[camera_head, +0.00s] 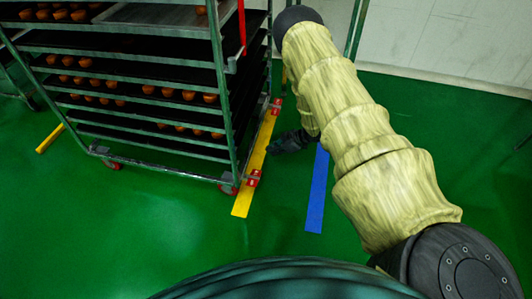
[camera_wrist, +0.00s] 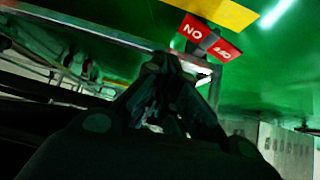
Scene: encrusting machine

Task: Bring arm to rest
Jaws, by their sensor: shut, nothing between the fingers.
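My arm, in a pale yellow sleeve, reaches from the lower right to the top middle of the head view and bends back down. My gripper (camera_head: 275,147) is small and dark there, just right of the tray rack (camera_head: 222,90). In the wrist view my gripper (camera_wrist: 170,62) shows as dark fingers drawn together, shut with nothing held. I cannot tell whether it touches the rack.
The rack holds dark trays with several small brown items (camera_head: 165,92). It stands on red wheels (camera_head: 228,189). A yellow strip (camera_head: 246,193) and a blue strip (camera_head: 317,195) mark the green floor.

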